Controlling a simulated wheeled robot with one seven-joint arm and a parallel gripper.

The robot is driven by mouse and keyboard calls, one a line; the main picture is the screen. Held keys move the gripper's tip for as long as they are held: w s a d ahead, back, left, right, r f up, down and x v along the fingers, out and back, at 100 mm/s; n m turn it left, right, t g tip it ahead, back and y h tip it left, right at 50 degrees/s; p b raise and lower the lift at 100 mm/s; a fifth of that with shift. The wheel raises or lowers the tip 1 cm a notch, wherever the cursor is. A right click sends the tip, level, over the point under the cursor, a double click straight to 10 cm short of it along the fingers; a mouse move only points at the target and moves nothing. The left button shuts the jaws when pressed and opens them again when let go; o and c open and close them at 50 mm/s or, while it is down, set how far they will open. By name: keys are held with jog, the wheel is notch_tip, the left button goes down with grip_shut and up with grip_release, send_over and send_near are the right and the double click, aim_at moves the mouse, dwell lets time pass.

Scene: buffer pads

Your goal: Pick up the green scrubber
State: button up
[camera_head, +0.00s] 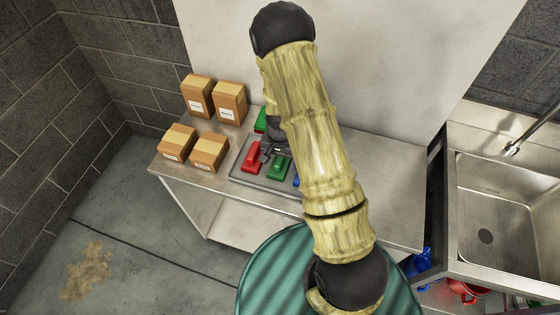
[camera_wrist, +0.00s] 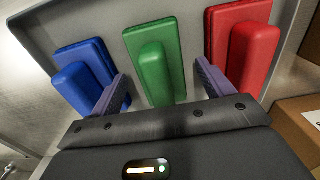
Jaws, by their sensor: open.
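A green scrubber (camera_wrist: 155,62) with a raised rounded grip lies in the grey tray (camera_wrist: 35,27), between a blue one and a red one. In the wrist view my gripper (camera_wrist: 161,80) is open, with one finger on each side of the green scrubber and gaps visible between. In the head view my gripper (camera_head: 267,150) is low over the tray, just behind this green scrubber (camera_head: 279,167). A second green piece (camera_head: 261,121) shows farther back, partly hidden by my arm. Whether the fingers reach down around the grip is hard to tell.
A red scrubber (camera_wrist: 246,50) and a blue scrubber (camera_wrist: 82,75) lie close outside the fingers. Several cardboard boxes (camera_head: 208,152) stand left of the tray on the metal table (camera_head: 395,205). A sink (camera_head: 500,205) is at the right. The table's right part is clear.

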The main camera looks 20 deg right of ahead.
jog(key=shift+f, duration=0.3)
jog(key=c, duration=1.2)
jog(key=shift+r, duration=0.15)
notch_tip(320, 180, up, 10)
jog(key=shift+f+b, duration=0.1)
jog(key=shift+b, duration=0.75)
